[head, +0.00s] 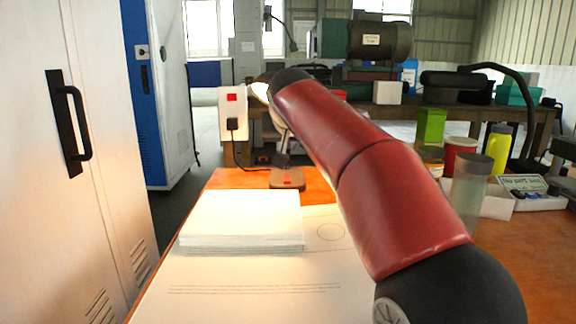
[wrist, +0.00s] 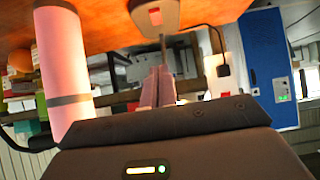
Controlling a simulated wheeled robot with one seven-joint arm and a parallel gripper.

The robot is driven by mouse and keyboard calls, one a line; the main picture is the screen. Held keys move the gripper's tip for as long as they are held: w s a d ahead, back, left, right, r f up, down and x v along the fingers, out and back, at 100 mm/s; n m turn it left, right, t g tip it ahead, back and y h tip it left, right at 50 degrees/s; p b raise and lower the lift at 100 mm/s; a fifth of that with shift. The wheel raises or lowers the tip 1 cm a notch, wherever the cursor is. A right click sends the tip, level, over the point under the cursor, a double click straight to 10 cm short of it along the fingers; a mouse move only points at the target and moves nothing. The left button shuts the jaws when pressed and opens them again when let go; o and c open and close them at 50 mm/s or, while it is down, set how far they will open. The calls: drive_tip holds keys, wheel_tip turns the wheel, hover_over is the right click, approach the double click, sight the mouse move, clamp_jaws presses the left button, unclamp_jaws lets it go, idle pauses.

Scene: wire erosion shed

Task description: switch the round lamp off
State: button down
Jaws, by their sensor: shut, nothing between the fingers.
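The round lamp stands on the orange table. Its shade (head: 261,90) glows and is partly hidden behind my arm in the head view. Its base (head: 286,172) carries a small red switch (head: 287,182). My gripper (head: 284,162) is just above the base in the head view. Its shut, empty fingers (wrist: 160,70) point toward the base in the wrist view, with a visible gap to the switch. I cannot tell the exact distance.
A white panel (head: 225,100) with a red switch and black plug stands behind the lamp. A paper stack (head: 240,218) lies in front of the base. A clear jar (head: 468,195) and bottles stand at right. A pale banded cylinder (wrist: 60,70) is left in the wrist view.

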idle(0.3)
hover_over(288, 177)
drive_tip(key=s, duration=0.2)
wheel_tip(288, 177, down, 7)
drive_tip(key=shift+s+r, duration=0.1)
drive_tip(key=shift+r, duration=0.1)
wheel_tip(288, 177, down, 2)
drive_tip(key=shift+f+b, duration=0.2)
drive_tip(key=shift+b, duration=0.1)
drive_tip(key=shift+f, duration=0.5)
drive_tip(key=p, duration=0.3)
drive_tip(key=shift+w+r+g, duration=0.15)
drive_tip(key=shift+w+g, duration=0.1)
drive_tip(key=shift+g, duration=0.15)
drive_tip(key=shift+f, duration=0.45)
drive_tip(key=shift+w, duration=0.1)
drive_tip(key=shift+w+r+p, duration=0.3)
drive_tip(key=shift+w+p, duration=0.4)
drive_tip(key=shift+p, duration=0.35)
